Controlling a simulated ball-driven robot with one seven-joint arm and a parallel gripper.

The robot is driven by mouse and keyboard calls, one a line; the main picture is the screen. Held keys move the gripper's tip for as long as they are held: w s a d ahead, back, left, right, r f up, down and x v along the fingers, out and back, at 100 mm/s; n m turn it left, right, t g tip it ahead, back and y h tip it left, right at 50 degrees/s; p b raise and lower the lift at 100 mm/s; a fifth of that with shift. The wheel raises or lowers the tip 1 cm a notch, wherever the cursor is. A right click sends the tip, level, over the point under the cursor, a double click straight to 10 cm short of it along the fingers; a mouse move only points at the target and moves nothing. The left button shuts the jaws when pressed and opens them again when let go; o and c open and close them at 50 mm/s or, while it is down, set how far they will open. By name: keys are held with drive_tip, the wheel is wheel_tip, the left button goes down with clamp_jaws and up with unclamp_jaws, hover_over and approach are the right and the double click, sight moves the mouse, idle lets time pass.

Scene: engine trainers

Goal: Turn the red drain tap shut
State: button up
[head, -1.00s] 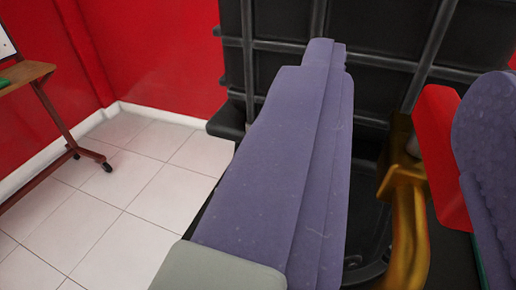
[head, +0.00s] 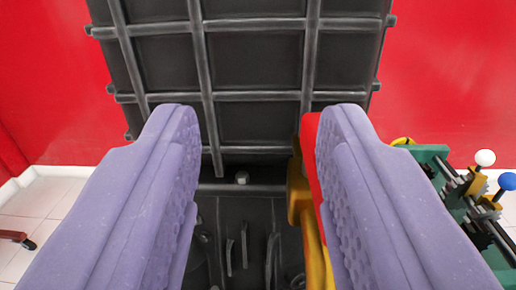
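My gripper (head: 258,165) shows as two wide purple fingers, one on each side of the view, with a broad gap between them. It is open. The red tap handle (head: 308,138) stands upright just inside the right finger, which hides part of it. I cannot tell whether they touch. Left of the handle, a brass valve body (head: 298,195) runs down beside the right finger. The left finger is well apart from the tap.
A black ribbed panel (head: 255,75) rises behind, above a dark tray (head: 240,240) with slots. At right is a green frame (head: 432,153) with a white knob (head: 485,157) and a blue knob (head: 507,181). Red walls stand behind; white floor tiles (head: 50,205) show at left.

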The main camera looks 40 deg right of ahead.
drive_tip(key=v, duration=0.8)
drive_tip(key=shift+w+a+f, duration=0.2)
drive_tip(key=shift+a+f, duration=0.05)
drive_tip(key=shift+f, duration=0.15)
drive_tip(key=shift+b, duration=0.3)
